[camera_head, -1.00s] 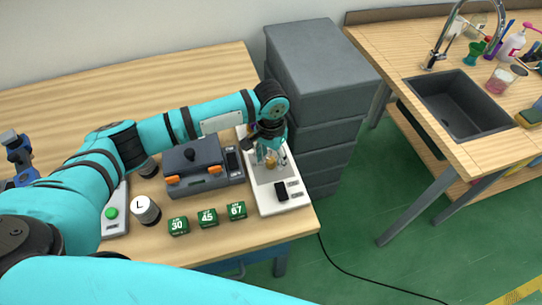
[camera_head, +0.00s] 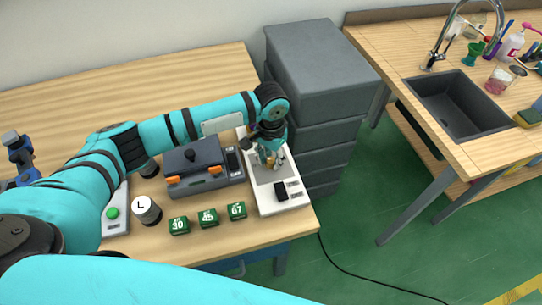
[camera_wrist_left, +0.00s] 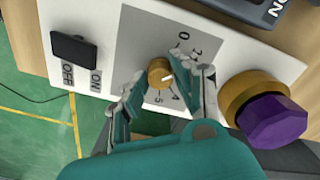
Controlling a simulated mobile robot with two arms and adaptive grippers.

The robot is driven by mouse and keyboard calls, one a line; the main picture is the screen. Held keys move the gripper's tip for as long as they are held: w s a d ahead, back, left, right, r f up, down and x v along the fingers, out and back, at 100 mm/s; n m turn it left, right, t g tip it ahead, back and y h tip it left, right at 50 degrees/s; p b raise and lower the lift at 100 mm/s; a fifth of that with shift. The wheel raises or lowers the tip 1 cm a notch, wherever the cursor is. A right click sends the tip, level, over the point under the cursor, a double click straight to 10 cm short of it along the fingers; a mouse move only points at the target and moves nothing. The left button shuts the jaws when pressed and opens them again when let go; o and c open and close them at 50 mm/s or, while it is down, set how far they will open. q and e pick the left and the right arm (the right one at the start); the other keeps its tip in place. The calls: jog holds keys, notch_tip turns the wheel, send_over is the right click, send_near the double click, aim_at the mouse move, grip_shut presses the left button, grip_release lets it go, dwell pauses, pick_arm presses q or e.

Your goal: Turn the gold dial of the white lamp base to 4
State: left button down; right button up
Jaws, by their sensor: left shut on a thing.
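The white lamp base (camera_head: 293,203) stands at the right end of the wooden table and fills much of the left wrist view (camera_wrist_left: 100,20). Its gold dial (camera_wrist_left: 160,72) sits on a grey numbered panel. The dial's white pointer mark faces lower right in that view, toward the digits near 4 and 5; the exact setting is hard to read. My left gripper (camera_head: 270,160) is over the panel, its fingers (camera_wrist_left: 170,76) on either side of the dial and shut on it. The fingers hide part of the scale. My right gripper is not in view.
A black ON/OFF switch (camera_wrist_left: 74,48) is on the base. A purple faceted knob on a gold collar (camera_wrist_left: 270,118) stands close to my fingers. A grey device (camera_head: 203,183) and green number blocks (camera_head: 208,218) are to the left. Grey drawers (camera_head: 318,75) stand behind.

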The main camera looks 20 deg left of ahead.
pick_arm(q)
jog(key=m+p, duration=0.3)
jog(key=shift+r+m, duration=0.25)
jog(key=shift+m, duration=0.05)
jog(key=m+p, duration=0.2)
jog(key=shift+m, duration=0.4)
jog(key=m+p, duration=0.1)
jog(key=m, duration=0.1)
jog(key=shift+f+m, duration=0.1)
jog(key=shift+m, duration=0.3)
jog(key=m+p, duration=0.1)
jog(key=m, duration=0.3)
jog(key=shift+w, duration=0.1)
jog(key=m, duration=0.3)
jog(key=shift+m, duration=0.4)
jog(key=c, duration=1)
grip_release()
jog(key=shift+f, duration=0.15)
